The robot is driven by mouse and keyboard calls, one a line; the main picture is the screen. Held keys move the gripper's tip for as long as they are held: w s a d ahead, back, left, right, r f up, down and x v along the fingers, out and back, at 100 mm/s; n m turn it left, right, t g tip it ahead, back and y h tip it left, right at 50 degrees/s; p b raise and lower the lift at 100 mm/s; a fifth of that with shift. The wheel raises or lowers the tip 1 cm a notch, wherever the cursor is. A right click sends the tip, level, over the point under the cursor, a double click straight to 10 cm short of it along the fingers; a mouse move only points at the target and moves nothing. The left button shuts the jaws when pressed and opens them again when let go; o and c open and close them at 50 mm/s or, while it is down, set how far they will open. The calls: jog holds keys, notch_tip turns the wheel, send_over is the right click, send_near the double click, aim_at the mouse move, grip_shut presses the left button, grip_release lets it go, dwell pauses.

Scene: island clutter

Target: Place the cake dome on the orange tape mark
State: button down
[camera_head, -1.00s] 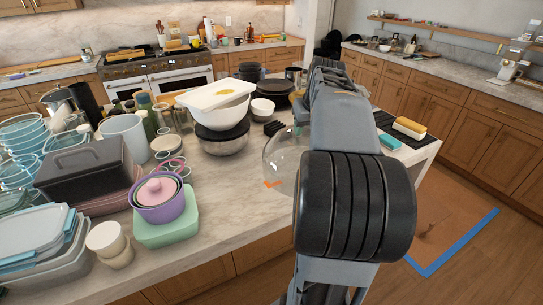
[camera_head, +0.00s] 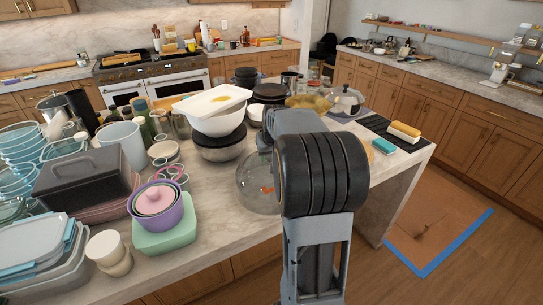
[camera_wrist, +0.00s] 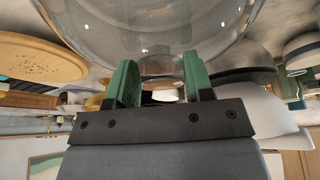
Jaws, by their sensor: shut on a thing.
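The cake dome (camera_head: 252,190) is a clear glass dome near the front edge of the island counter, left of my arm. It also fills the top of the wrist view (camera_wrist: 150,25). The orange tape mark (camera_head: 268,189) shows through the dome's glass, so the dome appears over it. I cannot tell whether the rim touches the counter. My gripper (camera_wrist: 160,75) has its green fingers shut on the dome's knob, seen in the wrist view. In the head view my arm hides the gripper and the dome's right side.
A white bowl (camera_head: 215,118) on a dark-lidded bowl stands behind the dome. A purple pot (camera_head: 160,218) on a green box (camera_head: 165,240) is to the left. A teal block (camera_head: 384,146) and a yellow-topped dish (camera_head: 404,131) are to the right. Bare counter (camera_head: 215,205) lies left of the dome.

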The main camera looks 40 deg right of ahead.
jog(key=shift+f, duration=0.55)
jog(key=c, duration=0.5)
grip_release()
jog(key=v, duration=1.2)
jog(key=s+a+f+n, duration=0.1)
jog(key=s+a+f, duration=0.2)
jog(key=a, duration=0.4)
jog(key=s+a+f+n+y, duration=0.1)
jog(key=s+a+f+n, duration=0.1)
jog(key=s+a+f, duration=0.2)
jog(key=s+a+f+n, duration=0.1)
jog(key=s+a+f, duration=0.2)
jog(key=s+a, duration=0.4)
jog(key=a, duration=0.3)
jog(key=shift+f+n+y+b, duration=0.2)
jog(key=shift+n+y+b, duration=0.1)
jog(key=shift+y+b, duration=0.1)
